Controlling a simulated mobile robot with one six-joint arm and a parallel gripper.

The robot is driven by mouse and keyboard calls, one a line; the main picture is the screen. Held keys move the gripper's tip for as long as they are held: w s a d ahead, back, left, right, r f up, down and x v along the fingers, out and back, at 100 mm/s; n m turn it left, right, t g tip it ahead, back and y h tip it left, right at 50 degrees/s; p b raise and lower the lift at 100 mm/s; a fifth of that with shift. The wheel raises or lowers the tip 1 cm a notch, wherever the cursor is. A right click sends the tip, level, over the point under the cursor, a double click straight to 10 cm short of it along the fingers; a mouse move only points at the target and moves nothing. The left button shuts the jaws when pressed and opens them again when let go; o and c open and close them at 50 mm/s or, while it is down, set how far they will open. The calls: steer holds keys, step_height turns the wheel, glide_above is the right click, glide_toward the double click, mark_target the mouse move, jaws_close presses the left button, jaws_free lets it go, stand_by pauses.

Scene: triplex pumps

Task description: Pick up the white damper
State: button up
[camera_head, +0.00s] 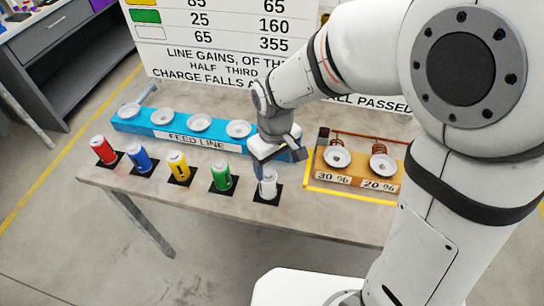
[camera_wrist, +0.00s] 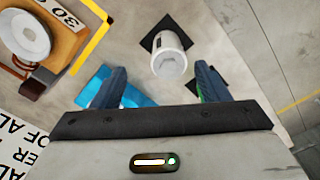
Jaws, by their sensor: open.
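The white damper (camera_head: 268,186) is a small white cylinder standing on a black square mat at the right end of a row of dampers. In the wrist view the white damper (camera_wrist: 169,55) shows its round grey top, beyond the fingertips and roughly midway between their lines. My gripper (camera_wrist: 158,80) is open, its two dark fingers apart with nothing between them. In the head view my gripper (camera_head: 266,165) hangs just above and behind the white damper and hides part of it.
Red (camera_head: 103,150), blue (camera_head: 139,157), yellow (camera_head: 179,167) and green (camera_head: 221,175) dampers stand leftward on black mats. The blue feed line (camera_head: 150,131) with pale dishes lies behind them. A wooden block (camera_head: 350,176) with two dishes stands right, edged by a yellow frame. A sign (camera_head: 230,35) stands behind.

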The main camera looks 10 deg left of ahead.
mark_target(268, 175)
steer(key=shift+s+a+f, duration=0.1)
steer(key=shift+a+f, duration=0.25)
steer(key=shift+a, duration=0.2)
steer(key=shift+a+f+n, duration=0.15)
steer(key=shift+f+n, duration=0.15)
steer(key=shift+f, duration=0.05)
steer(key=shift+a+f+p, duration=0.1)
steer(key=shift+f+p, duration=0.45)
steer(key=shift+f, duration=3)
steer(key=shift+c, duration=0.3)
steer(key=c, duration=1.2)
